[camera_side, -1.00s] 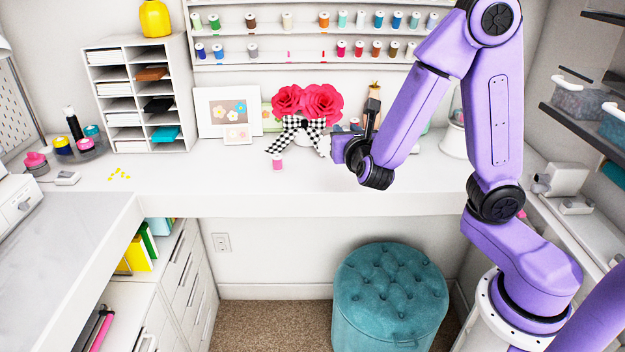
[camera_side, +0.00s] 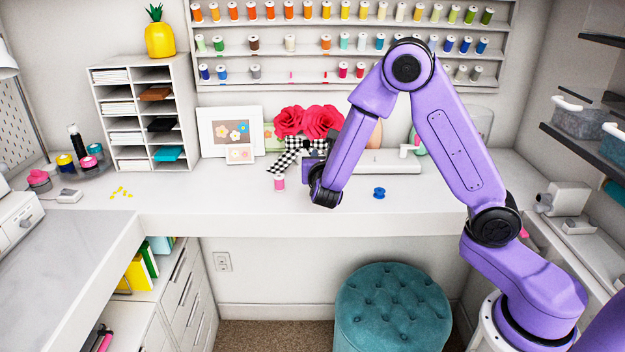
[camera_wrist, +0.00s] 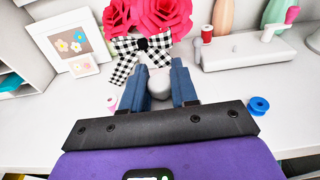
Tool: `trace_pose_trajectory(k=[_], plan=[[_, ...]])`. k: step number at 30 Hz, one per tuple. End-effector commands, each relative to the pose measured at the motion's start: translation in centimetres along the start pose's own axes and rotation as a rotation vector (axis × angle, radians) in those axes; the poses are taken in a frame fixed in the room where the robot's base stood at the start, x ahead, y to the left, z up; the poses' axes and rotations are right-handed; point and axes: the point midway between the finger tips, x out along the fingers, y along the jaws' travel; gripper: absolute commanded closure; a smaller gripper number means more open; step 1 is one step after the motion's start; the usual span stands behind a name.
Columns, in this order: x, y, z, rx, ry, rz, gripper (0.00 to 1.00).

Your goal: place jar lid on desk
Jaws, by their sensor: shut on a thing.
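My gripper (camera_side: 309,172) is over the desk (camera_side: 435,205), in front of the vase, its fingers mostly hidden by the wrist in the side view. In the wrist view its two blue fingers (camera_wrist: 158,85) are closed on a small pale grey rounded thing, which I take to be the jar lid (camera_wrist: 160,86). Its lower edge is hidden by the dark gripper body, so I cannot tell whether it touches the desk. A clear glass jar shape (camera_side: 481,122) stands at the back right, partly behind my arm.
A vase with red roses (camera_side: 308,121) and a checkered bow (camera_side: 287,158) stands just behind my gripper. A pink spool (camera_side: 279,183) is close on the left, a blue spool (camera_side: 379,193) on the right. A white device (camera_side: 385,165) lies behind. The front desk strip is clear.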

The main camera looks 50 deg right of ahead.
Motion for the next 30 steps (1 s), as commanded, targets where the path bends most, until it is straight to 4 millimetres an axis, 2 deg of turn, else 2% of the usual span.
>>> trace_pose_trajectory(k=[6, 16, 22, 30], plan=[[2.2, 1.4, -2.5, -0.001, 0.000, -0.001, 1.00], [3.6, 2.4, -4.2, 0.000, 0.000, -0.001, 1.00], [3.9, 2.4, -6.6, -0.001, 0.001, 0.000, 1.00], [3.9, 2.4, -7.0, 0.002, -0.001, 0.001, 1.00]])
